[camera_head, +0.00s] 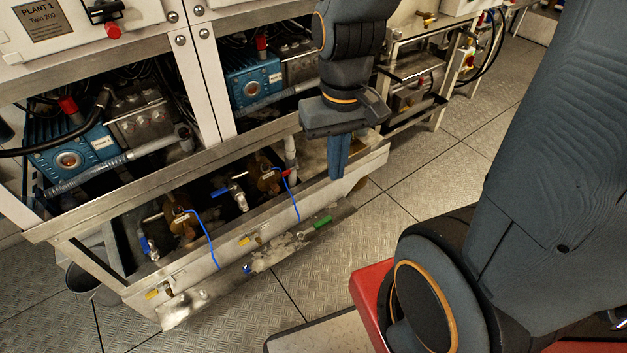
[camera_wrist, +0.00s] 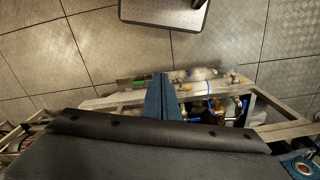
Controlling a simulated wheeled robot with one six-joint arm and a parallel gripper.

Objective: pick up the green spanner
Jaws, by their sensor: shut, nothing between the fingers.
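A small green object (camera_head: 322,221), which looks like the green spanner, lies near the right end of a low, dirty metal ledge along the front of the machine frame. In the wrist view a small green patch (camera_wrist: 140,82) shows just left of my fingertips; it is too small to make out its shape. My gripper (camera_head: 338,174) points down above the right end of the frame, higher than the ledge and apart from the green object. Its blue fingers are shut and empty; they also show in the wrist view (camera_wrist: 161,76).
The low ledge (camera_head: 190,308) carries pale debris and a small blue item (camera_head: 247,268). Behind it stand valves with blue hoses (camera_head: 205,240) inside the metal frame (camera_head: 150,210). A dark bucket (camera_head: 92,285) stands at left. The tiled floor (camera_head: 385,222) in front is open.

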